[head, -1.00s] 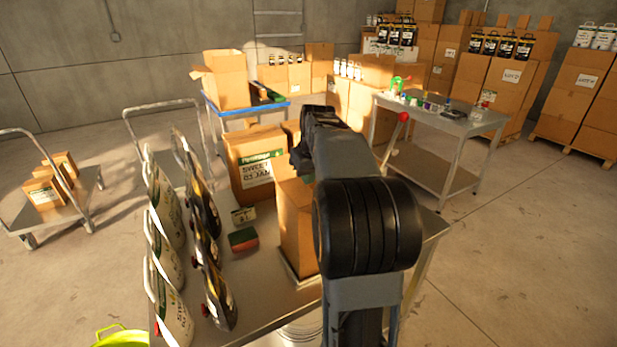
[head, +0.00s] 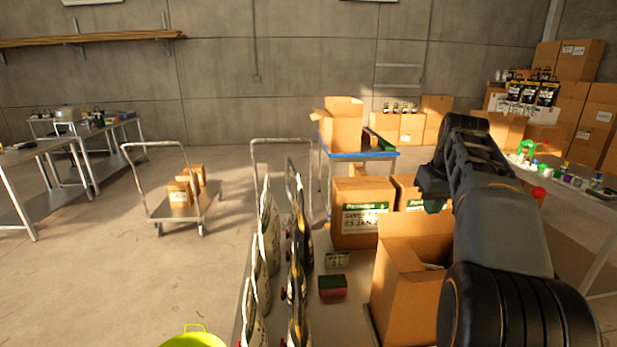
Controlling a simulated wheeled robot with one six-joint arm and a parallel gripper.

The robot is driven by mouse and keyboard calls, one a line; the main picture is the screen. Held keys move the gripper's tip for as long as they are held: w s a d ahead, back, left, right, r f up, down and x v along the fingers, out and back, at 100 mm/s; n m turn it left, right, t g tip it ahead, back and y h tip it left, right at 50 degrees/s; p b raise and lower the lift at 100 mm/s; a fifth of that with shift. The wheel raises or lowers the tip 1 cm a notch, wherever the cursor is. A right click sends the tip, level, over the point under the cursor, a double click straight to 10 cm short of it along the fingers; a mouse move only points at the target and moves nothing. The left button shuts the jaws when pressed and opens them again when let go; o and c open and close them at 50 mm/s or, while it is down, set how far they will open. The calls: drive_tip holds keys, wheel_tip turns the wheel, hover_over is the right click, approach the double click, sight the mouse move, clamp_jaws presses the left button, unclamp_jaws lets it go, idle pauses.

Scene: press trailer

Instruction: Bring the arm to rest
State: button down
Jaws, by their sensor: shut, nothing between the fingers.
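My arm rises from the lower right of the head view, a dark jointed arm with a grey link. It bends over at the top, and its far end reaches over the table beside the open cardboard box. My gripper (head: 433,188) is the dark part at that end, above and behind the open box (head: 407,270). It is shut and empty. Its fingertips are small and partly hidden by the arm and wrist.
The metal table (head: 335,313) holds rows of bags (head: 268,245), a green-and-red block (head: 333,286) and a labelled carton (head: 362,212). A blue-edged table (head: 358,155) stands behind. A side table (head: 598,205) with small items is right of my arm.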

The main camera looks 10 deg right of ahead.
drive_tip(key=s+a+f, duration=0.3)
drive_tip(key=a, duration=0.4)
drive_tip(key=s+a+f, duration=0.2)
drive_tip(key=a+f, duration=0.1)
drive_tip(key=a, duration=0.4)
drive_tip(key=s+a+f+n+t, duration=0.1)
drive_tip(key=s+a+f, duration=0.7)
drive_tip(key=f, duration=0.3)
drive_tip(key=shift+s+a+t+y, duration=0.3)
drive_tip(key=shift+s, duration=0.5)
drive_tip(key=shift+a+n, duration=0.1)
drive_tip(key=shift+n, duration=0.2)
